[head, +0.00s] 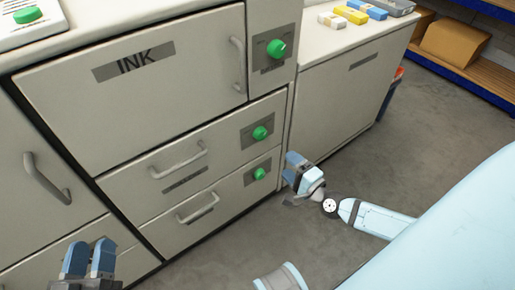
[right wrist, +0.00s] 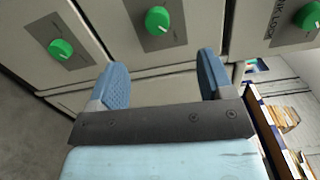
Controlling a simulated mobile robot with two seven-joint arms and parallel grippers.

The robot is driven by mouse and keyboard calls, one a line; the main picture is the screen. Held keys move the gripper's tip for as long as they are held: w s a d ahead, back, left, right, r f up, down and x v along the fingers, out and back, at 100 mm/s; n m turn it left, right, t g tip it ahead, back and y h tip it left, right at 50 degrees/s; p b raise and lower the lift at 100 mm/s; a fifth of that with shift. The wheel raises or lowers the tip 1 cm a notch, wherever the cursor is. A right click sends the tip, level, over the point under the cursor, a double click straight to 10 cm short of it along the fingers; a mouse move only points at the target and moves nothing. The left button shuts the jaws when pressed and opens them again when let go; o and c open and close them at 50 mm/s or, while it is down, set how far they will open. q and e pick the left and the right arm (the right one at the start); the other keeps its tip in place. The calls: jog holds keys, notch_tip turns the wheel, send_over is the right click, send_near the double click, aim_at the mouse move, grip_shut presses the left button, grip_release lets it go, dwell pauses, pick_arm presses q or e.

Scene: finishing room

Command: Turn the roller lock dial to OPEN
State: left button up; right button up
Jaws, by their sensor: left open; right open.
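Several green dials sit on grey plates on the pale cabinet front, and I cannot read which one is the roller lock. The upper dial (head: 277,48) is beside the INK door; its plate reads INK LOCK in the right wrist view (right wrist: 309,15). A middle dial (head: 260,133) and a lower dial (head: 259,173) are on the two drawers; the right wrist view shows the middle dial (right wrist: 157,20) and the lower dial (right wrist: 60,48). My right gripper (head: 297,168) is open and empty, right of the lower dial, apart from it. My left gripper (head: 90,260) is open and empty at the lower left.
Bar handles (head: 198,208) stick out from the drawers and doors. Another green dial or knob (head: 27,15) is on a panel on the worktop. Small boxes (head: 350,14) lie on the right counter. A cardboard box (head: 455,42) is on a shelf. The floor at right is clear.

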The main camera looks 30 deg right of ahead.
aim_at(263, 136)
jog(key=shift+m+h, duration=0.5)
jog(key=shift+m, duration=0.4)
jog(key=w+b, duration=0.1)
jog(key=w, duration=0.4)
jog(key=w+f, duration=0.1)
jog(key=w, duration=0.4)
jog(key=w+b, duration=0.1)
jog(key=w, duration=0.4)
jog(key=shift+w+d+f+b, duration=0.15)
jog(key=shift+d+f+b, duration=0.1)
jog(key=shift+d+b, duration=0.05)
pick_arm(q)
jog(key=f, duration=0.2)
jog(key=shift+w+d+f+g, duration=0.2)
jog(key=shift+w+f+g, duration=0.05)
jog(key=shift+f+g, duration=0.15)
pick_arm(e)
jog(key=c, duration=0.9)
pick_arm(q)
jog(key=shift+h, duration=0.3)
jog(key=shift+r, duration=0.15)
